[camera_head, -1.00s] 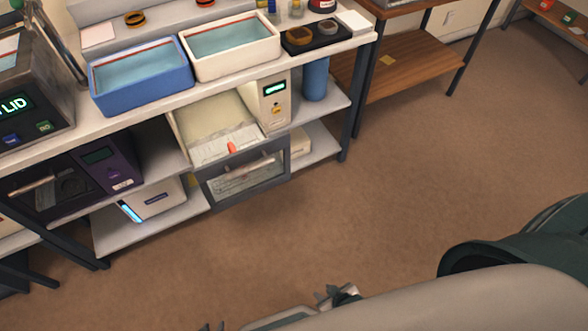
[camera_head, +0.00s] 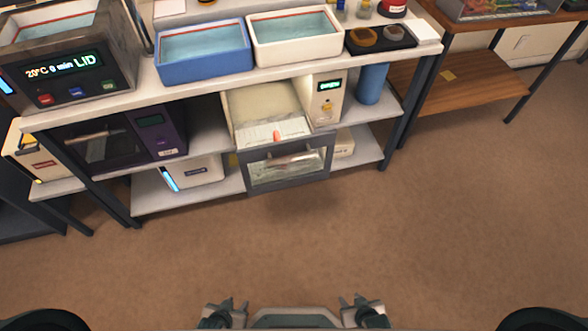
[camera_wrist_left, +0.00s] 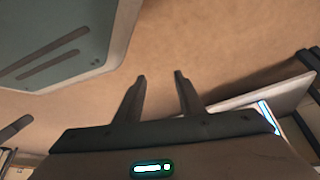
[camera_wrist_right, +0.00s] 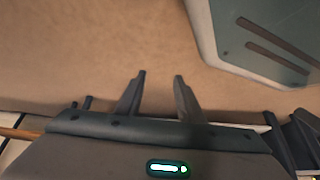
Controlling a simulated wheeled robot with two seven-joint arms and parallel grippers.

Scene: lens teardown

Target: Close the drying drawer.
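The drying drawer (camera_head: 270,131) is pulled out of a cream cabinet on the bench's middle shelf. Its grey front has a window and a bar handle (camera_head: 287,158). A small orange-red thing (camera_head: 277,136) shows at the drawer's front inside edge. My left gripper (camera_head: 228,304) and right gripper (camera_head: 356,301) are at the bottom of the head view, well apart from the drawer. In the left wrist view my left gripper (camera_wrist_left: 158,78) has its fingers apart with nothing between them. In the right wrist view my right gripper (camera_wrist_right: 160,78) is also open and empty.
Blue (camera_head: 204,71) and white (camera_head: 297,53) tubs stand on the bench top above. A dark purple-sided oven (camera_head: 156,135) sits left of the drawer, a blue cylinder (camera_head: 371,85) right of it. The brown floor (camera_head: 400,230) before the bench is clear.

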